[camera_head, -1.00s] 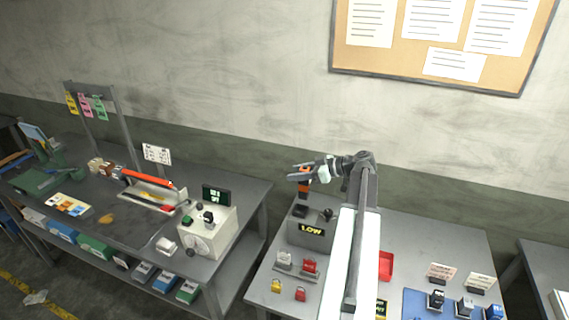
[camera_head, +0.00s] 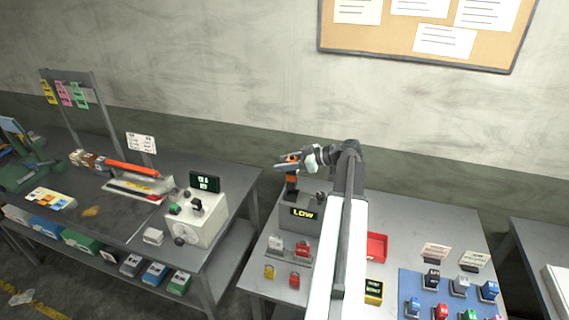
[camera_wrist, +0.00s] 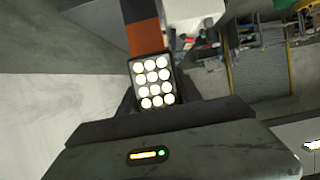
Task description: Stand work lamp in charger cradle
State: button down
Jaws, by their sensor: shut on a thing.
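The work lamp (camera_head: 292,181) is an orange and black stick, held upright in my gripper (camera_head: 288,161). In the wrist view the lamp (camera_wrist: 147,38) shows its orange body and a lit face of white dots between my dark fingers. The charger cradle (camera_head: 286,215) appears to be the grey box with a "LOW" sign on the right bench. The lamp's black lower end overlaps the dark socket on the box top. I cannot tell whether it is seated in the socket or just above it.
A dark knob stands on the box top, right of the lamp. Red and grey blocks (camera_head: 300,250) and small padlock-like pieces sit in front. A red tray (camera_head: 376,246) and a blue mat (camera_head: 412,281) lie to the right. A cork board (camera_head: 410,45) hangs behind.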

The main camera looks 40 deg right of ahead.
jog(key=shift+f+b, duration=0.4)
jog(key=shift+f, duration=0.45)
jog(key=shift+f, duration=0.1)
dwell(0.7)
jog(key=shift+f+b, duration=0.3)
jog(key=shift+b, duration=0.1)
jog(key=shift+f+b, duration=1.4)
jog(key=c, duration=0.7)
grip_release()
jog(key=shift+r, duration=0.1)
jog(key=p+v, duration=0.3)
jog(key=v, duration=0.5)
